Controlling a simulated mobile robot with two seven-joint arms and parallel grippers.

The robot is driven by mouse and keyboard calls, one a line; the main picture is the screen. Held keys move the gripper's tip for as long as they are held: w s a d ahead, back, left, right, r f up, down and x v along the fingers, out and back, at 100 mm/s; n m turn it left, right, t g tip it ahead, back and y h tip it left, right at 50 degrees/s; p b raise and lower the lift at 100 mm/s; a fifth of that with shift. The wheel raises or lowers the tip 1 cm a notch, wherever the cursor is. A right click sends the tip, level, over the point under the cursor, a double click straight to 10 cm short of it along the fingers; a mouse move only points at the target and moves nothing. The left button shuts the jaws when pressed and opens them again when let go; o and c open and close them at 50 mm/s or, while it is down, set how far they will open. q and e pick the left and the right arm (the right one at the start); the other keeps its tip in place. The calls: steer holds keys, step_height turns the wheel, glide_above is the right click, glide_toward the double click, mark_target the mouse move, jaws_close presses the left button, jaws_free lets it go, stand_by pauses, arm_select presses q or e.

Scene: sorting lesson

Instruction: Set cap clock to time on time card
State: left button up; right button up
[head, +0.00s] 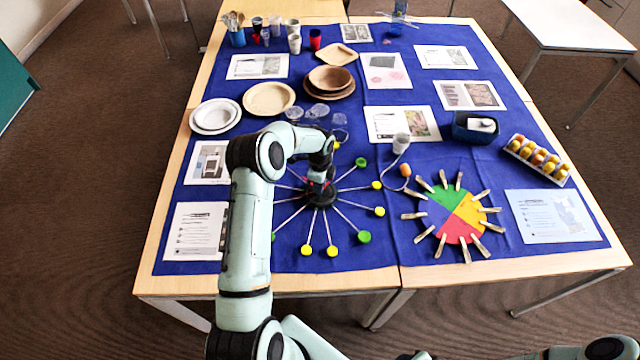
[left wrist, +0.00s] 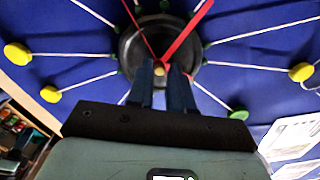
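The cap clock is a black round hub (head: 322,198) with white spokes ending in yellow caps (head: 306,250) and green caps (head: 364,237). In the left wrist view the black hub (left wrist: 136,48) lies under my fingers, and two red hands (left wrist: 188,35) run from between the fingertips toward the top edge. My left gripper (head: 318,180) points down over the hub, and it also shows in the left wrist view (left wrist: 166,72). A gap shows between its fingers, with a small yellowish knob at the tips. I cannot tell whether they grip it. My right gripper is out of view. No card is readable as the time card.
Right of the clock lies a coloured wheel (head: 458,214) ringed with clothespins. Printed sheets lie around, such as one at the left (head: 196,231) and one at the right (head: 553,216). Plates (head: 268,99), a blue bin (head: 462,130) and an egg tray (head: 515,152) stand behind.

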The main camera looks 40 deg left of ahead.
arm_select(q)
steer(key=shift+o, duration=1)
step_height(320, 180, up, 13)
steer(key=shift+r, duration=0.2)
arm_select(e)
steer(key=shift+s, duration=0.1)
arm_select(q)
steer(key=s+d+f+n+t+y+b, duration=0.1)
steer(key=d+n+y+b, duration=0.15)
steer(key=n+b, duration=0.75)
steer(key=s+d+n+t+y+b, duration=0.1)
steer(key=s+d+n+y+b, duration=0.15)
steer(key=n, duration=1.45)
steer(key=shift+h, duration=0.6)
steer(key=x, duration=1.3)
steer(key=shift+w+d+f, duration=0.1)
steer(key=shift+w, duration=0.3)
arm_select(e)
steer(key=s+f+g, duration=0.1)
steer(key=s+f, duration=0.8)
steer(key=f, duration=0.6)
steer(key=shift+s, duration=0.4)
